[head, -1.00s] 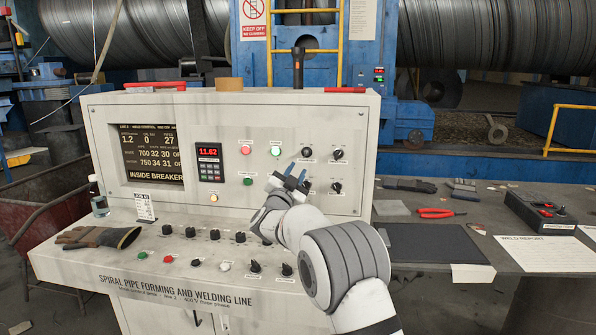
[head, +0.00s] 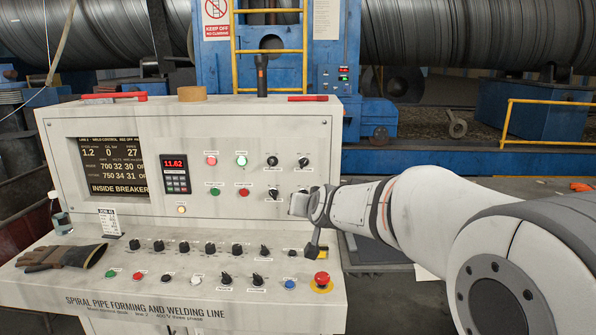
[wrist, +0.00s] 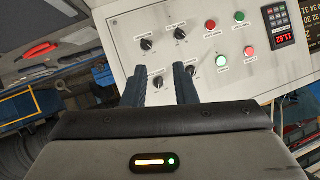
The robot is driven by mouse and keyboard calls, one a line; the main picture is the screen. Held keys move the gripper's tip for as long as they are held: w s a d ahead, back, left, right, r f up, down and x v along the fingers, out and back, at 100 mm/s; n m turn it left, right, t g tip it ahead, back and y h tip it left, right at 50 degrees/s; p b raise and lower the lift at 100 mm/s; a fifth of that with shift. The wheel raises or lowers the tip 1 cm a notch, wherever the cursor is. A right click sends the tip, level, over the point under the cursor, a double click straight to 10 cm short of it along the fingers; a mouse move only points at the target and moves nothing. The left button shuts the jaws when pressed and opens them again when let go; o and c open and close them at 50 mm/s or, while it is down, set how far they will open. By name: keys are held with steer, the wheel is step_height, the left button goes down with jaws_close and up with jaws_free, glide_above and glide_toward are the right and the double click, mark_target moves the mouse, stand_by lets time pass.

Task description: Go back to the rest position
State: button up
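My gripper (wrist: 159,68) is in front of the upright face of the grey-white control desk (head: 225,128). In the wrist view its two dark fingers stand apart with nothing held between them. Black knobs (wrist: 147,44) on the panel show beyond the fingertips, and one lies in line with the gap. In the head view the arm reaches in from the right. The wrist covers part of the lower right of the panel, and the fingers are mostly hidden there. I cannot tell the exact distance to the panel.
The sloped desk top carries a row of knobs, a red mushroom button (head: 321,279), a work glove (head: 62,257) and a bottle (head: 60,215). A torch (head: 261,76) stands on the top edge. A dark workbench lies right of the desk, partly behind my arm.

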steer(key=s+d+f+g+h+p, duration=0.1)
steer(key=s+d+f+g, duration=0.2)
steer(key=s, duration=0.8)
steer(key=s+d+f+g+h+p, duration=0.1)
steer(key=s+d+f+g, duration=0.2)
steer(key=s, duration=0.8)
steer(key=s+d+f+g+p, duration=0.1)
steer(key=s+d+f+g, duration=0.2)
steer(key=s+d, duration=0.4)
steer(key=s, duration=0.4)
steer(key=shift+s+n+h, duration=0.2)
steer(key=shift+n+h, duration=0.1)
steer(key=shift+h, duration=0.1)
steer(key=shift+f, duration=0.1)
steer(key=shift+c, duration=0.2)
